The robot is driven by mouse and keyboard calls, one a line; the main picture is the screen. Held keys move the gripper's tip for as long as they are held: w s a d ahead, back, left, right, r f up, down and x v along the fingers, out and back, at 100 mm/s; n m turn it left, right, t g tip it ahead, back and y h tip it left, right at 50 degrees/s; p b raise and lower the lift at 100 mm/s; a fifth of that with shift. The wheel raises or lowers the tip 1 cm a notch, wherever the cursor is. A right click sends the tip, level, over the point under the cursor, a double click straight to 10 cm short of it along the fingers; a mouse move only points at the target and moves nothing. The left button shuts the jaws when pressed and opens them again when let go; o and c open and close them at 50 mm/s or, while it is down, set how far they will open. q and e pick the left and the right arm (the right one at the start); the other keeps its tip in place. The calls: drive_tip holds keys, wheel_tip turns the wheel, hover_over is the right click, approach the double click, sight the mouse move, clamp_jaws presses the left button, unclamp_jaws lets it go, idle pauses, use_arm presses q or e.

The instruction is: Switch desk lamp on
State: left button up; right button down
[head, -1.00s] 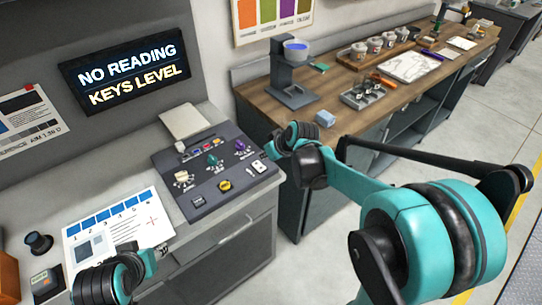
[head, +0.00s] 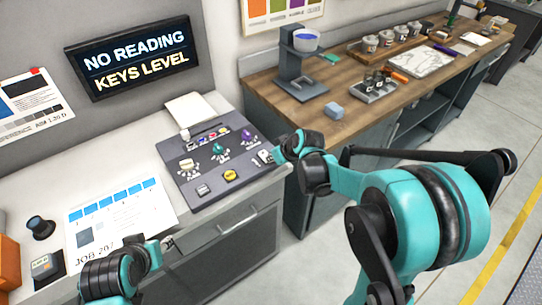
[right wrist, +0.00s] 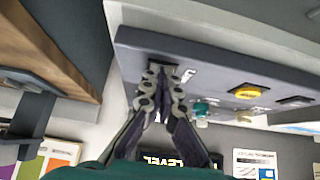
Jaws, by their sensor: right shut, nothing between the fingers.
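A dark control panel (head: 204,190) sits on the grey counter, with coloured knobs and buttons. A small pale-marked switch (head: 264,157) is at its right edge; in the right wrist view a dark switch plate (right wrist: 158,59) shows at the panel's edge. My right gripper (head: 277,157) is shut and empty, at that switch; in the right wrist view its fingertips (right wrist: 163,76) lie over or just in front of it. Contact cannot be told. My left gripper (head: 152,255) is low at the left, over a printed sheet; its fingers are unclear. I cannot make out a desk lamp.
A wall display (head: 132,55) reads "NO READING KEYS LEVEL". The printed sheet (head: 120,213) lies left of the panel. A yellow button (head: 231,175) is near the switch. A wooden bench (head: 345,122) with a stand, cups and a tray is to the right.

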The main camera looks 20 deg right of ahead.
drive_tip(key=shift+r, duration=0.1)
drive_tip(key=shift+r+p, duration=0.65)
drive_tip(key=shift+r, duration=0.1)
drive_tip(key=shift+r, duration=0.2)
wheel_tip(320, 180, up, 4)
drive_tip(key=p, duration=0.3)
drive_tip(key=shift+s+r+p, duration=0.1)
drive_tip(key=shift+p, duration=0.25)
drive_tip(key=s+d+r+p, duration=0.2)
drive_tip(key=s+r, duration=0.3)
drive_tip(key=s, duration=0.2)
drive_tip(key=shift+s+d+r, duration=0.25)
drive_tip(key=shift+s+d, duration=0.05)
drive_tip(key=shift+d, duration=0.1)
